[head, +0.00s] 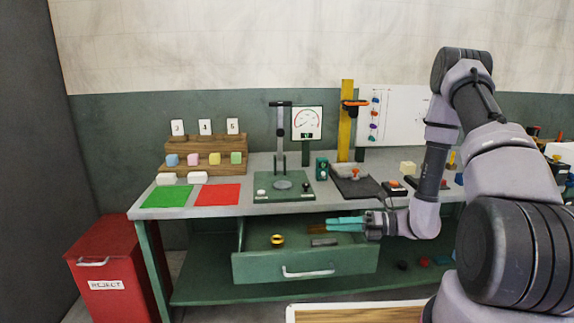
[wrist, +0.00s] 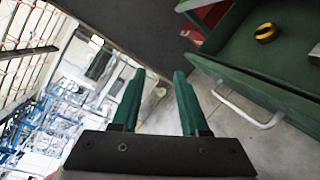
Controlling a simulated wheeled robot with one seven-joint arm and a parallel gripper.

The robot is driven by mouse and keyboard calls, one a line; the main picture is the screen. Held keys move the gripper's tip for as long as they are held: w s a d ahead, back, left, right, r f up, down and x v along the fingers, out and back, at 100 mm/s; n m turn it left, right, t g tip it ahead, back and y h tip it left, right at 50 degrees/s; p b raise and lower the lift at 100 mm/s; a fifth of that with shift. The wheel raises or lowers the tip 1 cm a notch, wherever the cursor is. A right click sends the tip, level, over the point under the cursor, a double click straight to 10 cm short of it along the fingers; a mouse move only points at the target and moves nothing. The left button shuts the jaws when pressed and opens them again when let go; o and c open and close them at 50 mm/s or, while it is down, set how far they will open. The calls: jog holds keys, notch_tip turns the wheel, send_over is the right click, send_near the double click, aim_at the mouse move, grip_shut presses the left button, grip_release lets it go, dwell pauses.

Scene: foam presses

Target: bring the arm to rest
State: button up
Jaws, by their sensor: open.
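My gripper (head: 345,223) is open and empty, its teal fingers pointing left in the head view, in front of the bench and over the open drawer (head: 305,269). In the wrist view its two green fingers (wrist: 157,100) are apart with nothing between them. My arm bends down from the upper right to the gripper. The drawer holds a yellow and black ring (head: 277,240) and a grey block (head: 324,242). In the wrist view the ring (wrist: 266,33) lies in the drawer at the upper right.
The bench top (head: 250,208) carries a green mat (head: 168,196), a red mat (head: 217,195), a press with a gauge (head: 307,122) and a wooden rack (head: 190,145). A red reject bin (head: 105,268) stands at left. The drawer's handle (head: 307,273) juts forward.

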jog(key=s+d+r+n+t+h, duration=0.1)
jog(key=s+d+r+n+h, duration=0.2)
jog(key=r+n, duration=0.6)
jog(key=s+d+r+n+t+h, duration=0.2)
jog(key=s+d+r+n+h, duration=0.2)
jog(key=r+n, duration=0.5)
jog(key=s+d+r+n+t+h, duration=0.1)
jog(key=s+d+r+n+h, duration=0.2)
jog(key=r, duration=1.4)
jog(key=s+n+h, duration=0.4)
jog(key=n, duration=0.1)
jog(key=shift+s+d+r+n+t, duration=0.25)
jog(key=shift+s+d+n+t, duration=0.05)
jog(key=shift+d+n, duration=0.1)
